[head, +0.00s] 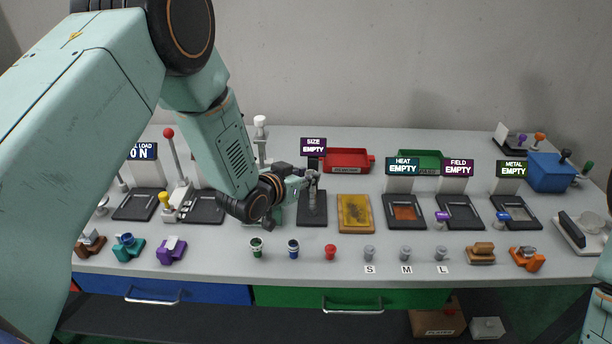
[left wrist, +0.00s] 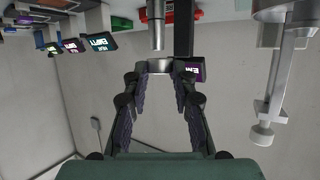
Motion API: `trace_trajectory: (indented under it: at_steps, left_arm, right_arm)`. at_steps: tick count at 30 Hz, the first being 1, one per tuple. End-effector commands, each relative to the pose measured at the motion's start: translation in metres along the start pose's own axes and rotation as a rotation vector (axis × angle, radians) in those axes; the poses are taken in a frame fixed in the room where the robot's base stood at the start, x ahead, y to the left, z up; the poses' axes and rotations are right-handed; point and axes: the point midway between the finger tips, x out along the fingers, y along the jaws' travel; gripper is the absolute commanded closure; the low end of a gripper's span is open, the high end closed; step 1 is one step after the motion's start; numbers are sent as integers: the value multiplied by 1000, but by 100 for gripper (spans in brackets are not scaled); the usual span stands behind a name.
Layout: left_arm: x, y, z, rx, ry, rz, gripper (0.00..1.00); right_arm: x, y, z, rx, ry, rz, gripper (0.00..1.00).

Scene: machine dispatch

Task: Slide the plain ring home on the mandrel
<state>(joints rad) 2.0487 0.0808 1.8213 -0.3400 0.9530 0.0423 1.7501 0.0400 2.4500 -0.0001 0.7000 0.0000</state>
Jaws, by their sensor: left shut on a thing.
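My left gripper (head: 313,176) is over the black pad of the SIZE station (head: 312,212), whose sign reads EMPTY. In the left wrist view, which looks upside down, the left gripper (left wrist: 160,72) is shut on a plain grey ring (left wrist: 160,65) between its fingertips. A smooth metal post, the mandrel (left wrist: 156,28), shows close to the ring, its free end toward it. The ring appears just off that end, but I cannot tell whether they touch. In the head view, the ring and mandrel are too small and covered to separate clearly. My right gripper is not in view.
A yellow tray (head: 355,213) lies right of the SIZE pad, and a red bin (head: 347,161) stands behind. A white-topped press (head: 260,135) stands left of the gripper. Several small pegs line the front, including a red one (head: 330,251).

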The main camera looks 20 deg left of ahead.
Motion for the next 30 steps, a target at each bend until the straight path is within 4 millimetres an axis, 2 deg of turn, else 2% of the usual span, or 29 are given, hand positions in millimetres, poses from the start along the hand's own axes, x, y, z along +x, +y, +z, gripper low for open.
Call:
trace_trajectory:
  at_steps: [20,21,30]
  left_arm:
    - [4,0,9,0,0,0,98]
    - [3,0,8,0,0,0,72]
    - [3,0,8,0,0,0,47]
  right_arm:
    - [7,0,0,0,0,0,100]
    - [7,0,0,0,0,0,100]
    - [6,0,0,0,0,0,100]
